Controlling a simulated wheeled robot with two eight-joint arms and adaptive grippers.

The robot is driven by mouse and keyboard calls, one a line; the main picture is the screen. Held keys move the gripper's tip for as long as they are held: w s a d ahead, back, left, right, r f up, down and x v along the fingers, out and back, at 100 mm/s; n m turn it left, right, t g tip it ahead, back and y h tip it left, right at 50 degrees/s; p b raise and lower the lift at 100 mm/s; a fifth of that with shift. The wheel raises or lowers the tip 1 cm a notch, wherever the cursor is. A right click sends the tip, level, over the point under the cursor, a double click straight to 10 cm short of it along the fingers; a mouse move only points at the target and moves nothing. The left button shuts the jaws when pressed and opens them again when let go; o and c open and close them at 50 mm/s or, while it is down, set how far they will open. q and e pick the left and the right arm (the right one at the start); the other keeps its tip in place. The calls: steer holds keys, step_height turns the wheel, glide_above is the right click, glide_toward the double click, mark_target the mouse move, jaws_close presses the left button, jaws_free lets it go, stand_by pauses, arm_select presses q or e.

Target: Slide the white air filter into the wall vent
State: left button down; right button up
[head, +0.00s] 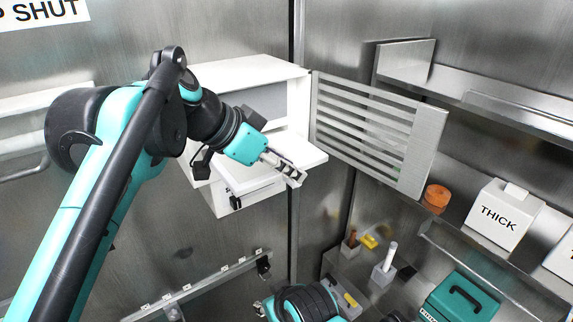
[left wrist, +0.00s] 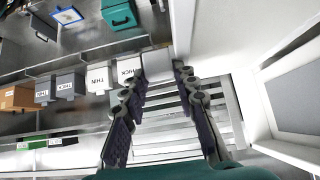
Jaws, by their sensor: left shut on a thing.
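A white slab that looks like the air filter (head: 312,152) sticks out of the front of the white wall vent housing (head: 235,72). The housing's louvered grille door (head: 365,125) stands swung open to the right, and the grille (left wrist: 165,140) shows behind the fingers in the left wrist view. My left gripper (head: 291,174) is at the slab's front edge, shut on it, though the fingers hide the contact. In the left wrist view the two fingers of my left gripper (left wrist: 156,78) show with a gap between them. My right gripper is not clearly seen.
A teal case (head: 462,298) and small holders are lower right. A metal rail (head: 205,283) runs below the housing.

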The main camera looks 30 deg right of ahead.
arm_select(q)
steer(key=shift+w+a+p, duration=0.15)
steer(key=shift+w+p, duration=0.6)
steer(key=shift+w, duration=1.25)
steer(key=shift+w+a+p, duration=0.15)
steer(key=shift+w+p, duration=0.6)
steer(key=shift+w, duration=1.25)
steer(key=shift+w+a+p, duration=0.15)
steer(key=shift+w+p, duration=0.65)
steer(key=shift+w, duration=0.8)
steer(key=shift+w+a+p, duration=0.15)
steer(key=shift+w+p, duration=0.65)
steer(key=shift+w, duration=0.8)
steer(key=c, duration=1.2)
jaws_free()
steer(key=shift+o, duration=0.5)
steer(key=shift+s, duration=0.2)
steer(key=shift+w+a+r, duration=0.1)
steer(key=shift+a+r, duration=0.05)
steer(key=shift+r, duration=0.05)
steer(key=v, duration=1.1)
steer(key=shift+a+r, duration=0.15)
steer(key=shift+r, duration=0.05)
